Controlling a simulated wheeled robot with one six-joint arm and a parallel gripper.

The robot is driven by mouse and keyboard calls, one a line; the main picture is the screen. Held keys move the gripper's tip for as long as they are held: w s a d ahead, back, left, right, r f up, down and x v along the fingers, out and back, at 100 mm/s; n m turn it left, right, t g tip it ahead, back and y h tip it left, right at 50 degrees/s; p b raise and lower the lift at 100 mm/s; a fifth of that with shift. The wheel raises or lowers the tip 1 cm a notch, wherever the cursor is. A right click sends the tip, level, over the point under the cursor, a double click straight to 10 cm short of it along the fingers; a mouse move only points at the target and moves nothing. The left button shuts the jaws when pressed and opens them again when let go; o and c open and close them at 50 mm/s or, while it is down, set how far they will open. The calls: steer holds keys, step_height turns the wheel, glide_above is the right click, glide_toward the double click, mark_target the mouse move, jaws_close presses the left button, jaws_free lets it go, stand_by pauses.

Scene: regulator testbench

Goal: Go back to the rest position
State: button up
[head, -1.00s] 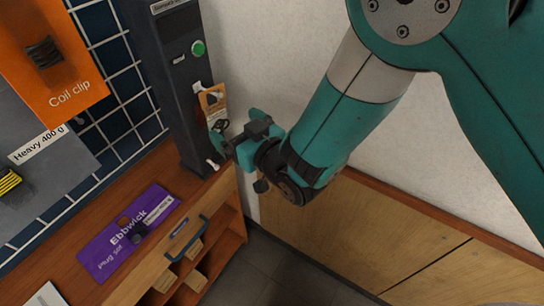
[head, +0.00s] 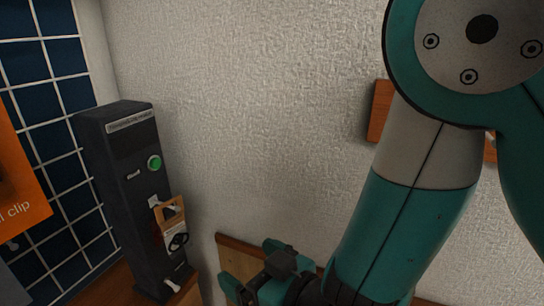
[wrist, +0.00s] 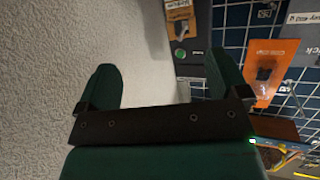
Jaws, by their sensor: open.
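My gripper (head: 250,268) is at the bottom middle of the head view, in front of the white wall. In the wrist view my gripper (wrist: 160,92) shows its two dark green fingers spread wide apart with nothing between them. My teal and grey arm fills the right side of the head view. The gripper is to the right of the dark testbench column (head: 135,190) and apart from it. Part of the gripper is cut off by the lower edge of the head view.
The column carries a green button (head: 154,163) and a hanging tan tag (head: 172,222). A blue tiled panel (head: 45,120) stands at left, with an orange card (head: 20,185) at the edge. The textured wall (head: 250,90) is close behind the arm. The wrist view shows the orange card (wrist: 262,85) too.

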steer(key=w+d+r+m+g+h, duration=0.1)
steer(key=d+r+m+g+h, duration=0.25)
steer(key=d, duration=0.35)
steer(key=s+d+r+n+g+h, duration=0.1)
steer(key=s+d+r+g+h, duration=0.3)
steer(key=s+d+r+g, duration=0.3)
steer(key=s+d, duration=0.5)
steer(key=shift+s, duration=0.25)
steer(key=shift+a, duration=0.1)
steer(key=shift+c, duration=0.4)
stand_by(0.7)
